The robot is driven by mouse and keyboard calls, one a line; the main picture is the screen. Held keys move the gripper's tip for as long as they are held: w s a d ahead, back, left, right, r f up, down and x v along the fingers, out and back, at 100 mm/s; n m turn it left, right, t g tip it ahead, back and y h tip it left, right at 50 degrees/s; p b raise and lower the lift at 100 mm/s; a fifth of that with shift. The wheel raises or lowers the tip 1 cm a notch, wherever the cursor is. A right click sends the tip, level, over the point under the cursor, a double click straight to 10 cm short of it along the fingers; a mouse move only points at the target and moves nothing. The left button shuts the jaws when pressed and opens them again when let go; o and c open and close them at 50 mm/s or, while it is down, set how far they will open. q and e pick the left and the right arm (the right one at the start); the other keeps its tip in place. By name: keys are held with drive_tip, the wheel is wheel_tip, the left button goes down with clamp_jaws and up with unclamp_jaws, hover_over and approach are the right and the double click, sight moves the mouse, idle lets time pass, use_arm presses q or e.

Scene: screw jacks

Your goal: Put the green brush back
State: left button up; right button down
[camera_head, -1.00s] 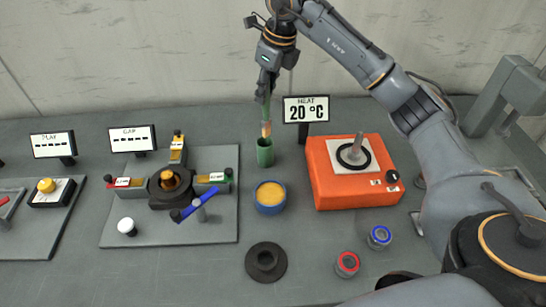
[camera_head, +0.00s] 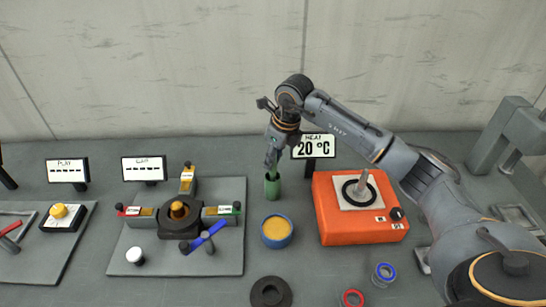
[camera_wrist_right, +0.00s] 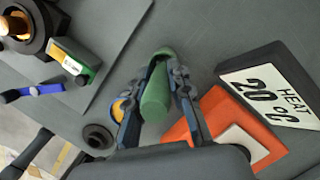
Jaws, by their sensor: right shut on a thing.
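The green brush (camera_wrist_right: 155,98) is between the fingers of my right gripper (camera_head: 271,163), which is shut on its handle; the fingers also show in the right wrist view (camera_wrist_right: 162,75). The green cup (camera_head: 272,187) stands upright on the table directly below the gripper. The brush's lower end is at or inside the cup; its bristles are hidden, and I cannot tell whether it touches the bottom. My left gripper is not in view.
A blue pot with yellow contents (camera_head: 276,232) stands just in front of the cup. The orange heater (camera_head: 350,225) and its 20 °C sign (camera_head: 313,146) are to the right. A grey plate with a clamp fixture (camera_head: 120,255) lies left. A dark ring (camera_head: 270,292) is nearer.

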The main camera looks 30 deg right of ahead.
drive_tip(key=shift+f, duration=0.15)
drive_tip(key=c, duration=1.2)
unclamp_jaws()
drive_tip(key=shift+r, duration=0.35)
drive_tip(key=b+v, duration=0.3)
drive_tip(key=v, duration=0.8)
drive_tip(key=shift+s+r, duration=0.2)
drive_tip(key=shift+r, duration=0.1)
drive_tip(key=shift+d, duration=0.1)
